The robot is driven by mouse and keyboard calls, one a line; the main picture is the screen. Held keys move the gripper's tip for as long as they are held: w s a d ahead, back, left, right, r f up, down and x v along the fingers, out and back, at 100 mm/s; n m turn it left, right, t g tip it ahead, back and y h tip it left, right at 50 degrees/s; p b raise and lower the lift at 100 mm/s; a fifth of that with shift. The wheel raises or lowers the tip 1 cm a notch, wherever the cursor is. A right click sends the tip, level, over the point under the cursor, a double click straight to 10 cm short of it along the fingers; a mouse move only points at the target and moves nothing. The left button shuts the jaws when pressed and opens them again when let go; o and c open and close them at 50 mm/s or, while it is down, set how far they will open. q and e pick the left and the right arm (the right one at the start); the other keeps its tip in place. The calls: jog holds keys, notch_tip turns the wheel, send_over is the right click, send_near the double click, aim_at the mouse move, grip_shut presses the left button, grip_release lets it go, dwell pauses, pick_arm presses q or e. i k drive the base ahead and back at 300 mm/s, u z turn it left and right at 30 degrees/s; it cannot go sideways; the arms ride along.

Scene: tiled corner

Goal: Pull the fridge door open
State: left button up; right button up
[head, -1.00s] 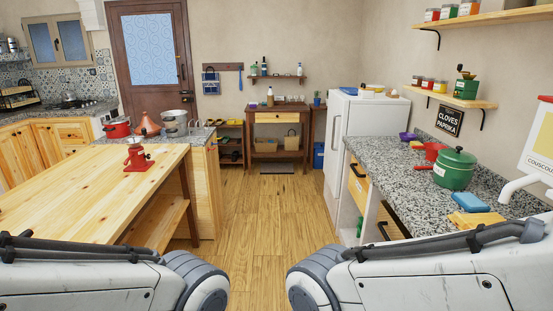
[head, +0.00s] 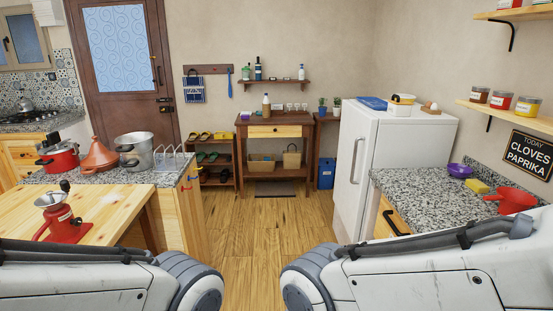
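The white fridge (head: 398,150) stands against the right wall, just past the end of the granite counter. Its door (head: 353,165) faces left toward the aisle and looks shut. A long vertical handle (head: 355,160) runs down the door. The lower part of the fridge is partly hidden by the counter and my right arm. Both my arms show at the bottom of the picture, folded, apart from the fridge. Neither gripper is in view.
The wooden floor aisle (head: 264,225) ahead is clear. On its left are a wooden table (head: 95,208) with a red grinder (head: 62,222) and a counter with pots. On its right is the granite counter (head: 420,195). A console table (head: 274,131) stands at the back.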

aim_at(358, 134)
jog(key=i, duration=2.75)
jog(key=z, duration=1.3)
